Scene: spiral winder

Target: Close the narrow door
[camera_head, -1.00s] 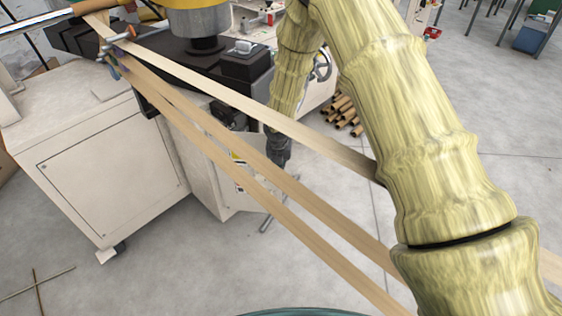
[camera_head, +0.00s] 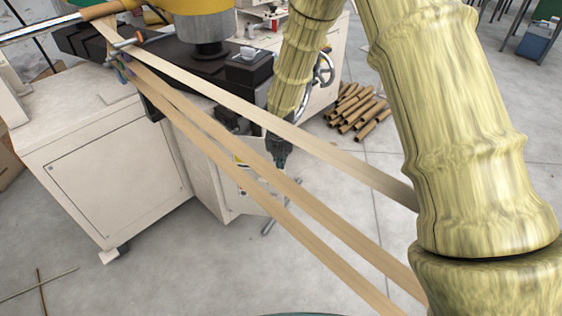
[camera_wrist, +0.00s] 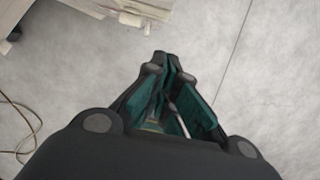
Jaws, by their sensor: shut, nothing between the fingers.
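The beige winder cabinet (camera_head: 30,150) stands at the left in the head view, with a broad, flat door panel (camera_head: 118,185) on its front. To the right is a narrower beige section (camera_head: 203,180) with a yellow label, partly hidden behind the tan strips; I cannot tell its door's edge or how far it stands open. My gripper (camera_head: 281,163) points down in front of this narrow section, and I cannot tell whether it touches it. In the wrist view my gripper (camera_wrist: 163,58) has its fingers together and empty, over grey floor.
Long tan strips (camera_head: 300,196) run diagonally from the winder past my arm. Cardboard tubes (camera_head: 355,110) lie piled on the floor behind my gripper. A thin grey bar (camera_head: 269,226) is low by the narrow section. Open floor (camera_head: 480,190) lies to the right.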

